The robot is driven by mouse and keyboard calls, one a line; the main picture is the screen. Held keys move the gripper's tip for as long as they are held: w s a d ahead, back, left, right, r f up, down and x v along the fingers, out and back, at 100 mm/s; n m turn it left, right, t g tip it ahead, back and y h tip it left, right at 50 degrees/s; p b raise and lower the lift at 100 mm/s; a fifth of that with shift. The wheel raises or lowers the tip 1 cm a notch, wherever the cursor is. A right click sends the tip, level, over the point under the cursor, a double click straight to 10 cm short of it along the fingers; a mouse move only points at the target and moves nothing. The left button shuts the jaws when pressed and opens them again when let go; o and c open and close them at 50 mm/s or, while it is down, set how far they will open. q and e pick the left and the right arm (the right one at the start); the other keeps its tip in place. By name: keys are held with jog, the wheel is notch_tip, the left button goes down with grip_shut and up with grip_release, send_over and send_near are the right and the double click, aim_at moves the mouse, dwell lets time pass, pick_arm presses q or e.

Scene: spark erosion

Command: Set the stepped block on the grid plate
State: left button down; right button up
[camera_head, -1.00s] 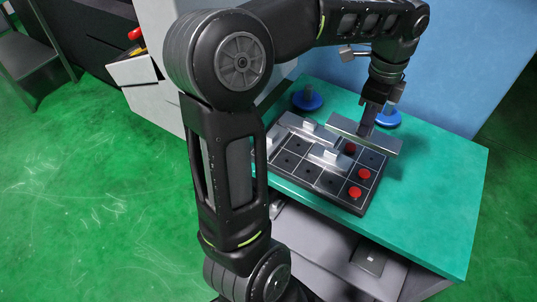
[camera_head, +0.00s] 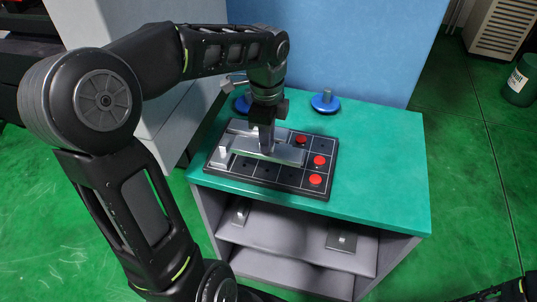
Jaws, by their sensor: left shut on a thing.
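My left gripper (camera_head: 266,148) points down over the grid plate and is shut on the stepped block (camera_head: 288,154), a long grey metal bar. The block is low over the middle of the plate, left of the red discs; I cannot tell whether it touches the plate. The dark grid plate (camera_head: 322,186) has pale lines and small holes and lies on the green tabletop. The gripper and block hide part of it. My right gripper is not in view.
Another metal piece with an upright stub (camera_head: 222,154) is at the plate's left. Red discs (camera_head: 315,179) sit along its right side. Blue round bases with posts (camera_head: 326,102) stand behind. The green tabletop (camera_head: 385,165) is clear on the right.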

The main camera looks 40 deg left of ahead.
pick_arm(q)
jog(key=shift+f, duration=1.7)
jog(key=shift+f, duration=1.9)
jog(key=shift+f, duration=0.2)
jog(key=c, duration=1.3)
grip_release()
jog(key=shift+r, duration=0.1)
notch_tip(320, 180, up, 12)
jog(key=shift+r, duration=0.15)
